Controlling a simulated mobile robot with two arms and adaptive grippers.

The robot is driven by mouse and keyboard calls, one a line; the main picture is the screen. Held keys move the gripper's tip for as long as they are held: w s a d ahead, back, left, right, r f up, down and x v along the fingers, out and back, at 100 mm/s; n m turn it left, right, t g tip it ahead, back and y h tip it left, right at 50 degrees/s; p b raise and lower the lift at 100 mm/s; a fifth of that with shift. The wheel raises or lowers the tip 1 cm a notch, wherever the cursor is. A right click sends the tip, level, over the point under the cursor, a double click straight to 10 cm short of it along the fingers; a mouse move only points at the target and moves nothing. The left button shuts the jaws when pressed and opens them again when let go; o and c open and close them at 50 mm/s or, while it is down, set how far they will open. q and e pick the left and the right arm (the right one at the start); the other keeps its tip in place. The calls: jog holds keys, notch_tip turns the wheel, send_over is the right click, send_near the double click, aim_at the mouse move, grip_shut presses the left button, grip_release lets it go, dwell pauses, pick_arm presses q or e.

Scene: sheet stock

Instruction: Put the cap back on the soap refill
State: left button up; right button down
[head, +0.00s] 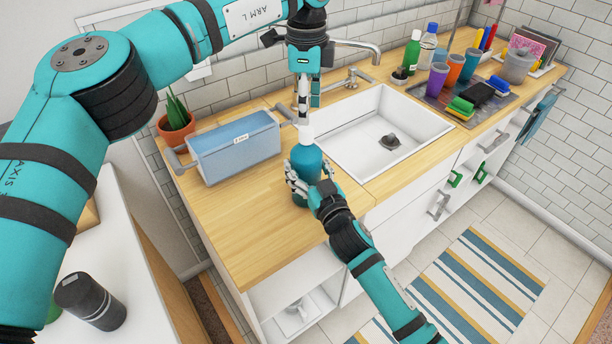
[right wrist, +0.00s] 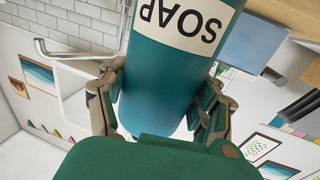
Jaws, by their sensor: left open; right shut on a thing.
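The soap refill is a teal bottle (head: 305,163) standing on the wooden counter, left of the sink. A white cap-like piece (head: 306,134) is at its top; I cannot tell whether it is fully seated. My right gripper (head: 311,180) is shut around the bottle's body from the front. In the right wrist view the bottle (right wrist: 160,75) sits between the fingers (right wrist: 158,98), its SOAP label upside down. My left gripper (head: 303,108) points down right above the white piece, open. Its fingertips are close to the piece, and contact is unclear.
A blue box (head: 235,148) with grey handles stands left of the bottle, and a potted plant (head: 176,124) behind it. The sink (head: 382,135) and faucet (head: 350,48) are at the right. The front left counter (head: 250,235) is clear.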

aim_at(306, 128)
pick_arm(q)
jog(key=shift+f, duration=2.7)
jog(key=shift+c, duration=0.3)
